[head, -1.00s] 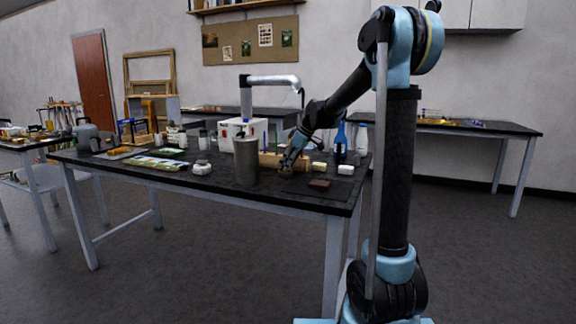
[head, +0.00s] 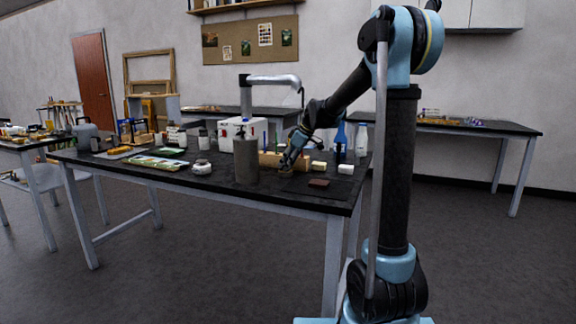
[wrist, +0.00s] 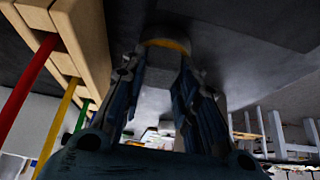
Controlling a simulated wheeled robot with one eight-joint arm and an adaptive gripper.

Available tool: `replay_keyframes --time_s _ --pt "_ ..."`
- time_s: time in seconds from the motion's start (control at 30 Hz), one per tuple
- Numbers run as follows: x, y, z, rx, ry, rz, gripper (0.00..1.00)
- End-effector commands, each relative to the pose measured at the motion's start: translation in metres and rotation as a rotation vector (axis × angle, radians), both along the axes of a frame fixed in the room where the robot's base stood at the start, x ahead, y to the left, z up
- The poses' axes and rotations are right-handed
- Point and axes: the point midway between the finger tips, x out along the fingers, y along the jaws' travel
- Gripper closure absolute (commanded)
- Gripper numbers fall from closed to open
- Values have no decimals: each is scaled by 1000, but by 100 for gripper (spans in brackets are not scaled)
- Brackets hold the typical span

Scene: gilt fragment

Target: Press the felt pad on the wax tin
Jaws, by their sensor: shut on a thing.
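My gripper (head: 287,168) is low over the right part of the dark bench, in front of a wooden rack. In the wrist view my gripper (wrist: 160,85) has its two fingers on either side of a pale grey piece (wrist: 154,102), which appears to be the felt pad. Just beyond the fingertips is a round thing with an amber band (wrist: 167,45), likely the wax tin. Whether pad and tin touch cannot be told. In the head view the pad and tin are hidden or too small to make out at my gripper.
The wooden rack (wrist: 78,38) with coloured rods is close beside my gripper. A grey cylinder (head: 246,160) stands left of it. A brown block (head: 319,183) lies on a dark mat to the right.

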Motion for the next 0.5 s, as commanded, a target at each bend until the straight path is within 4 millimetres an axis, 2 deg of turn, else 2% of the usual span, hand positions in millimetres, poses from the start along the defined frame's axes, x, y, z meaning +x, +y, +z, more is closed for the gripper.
replay_keyframes --time_s 0.17,0.5 --pt "-1 0 4 -2 1 1 91" --pt "0 0 27 -1 1 0 91"
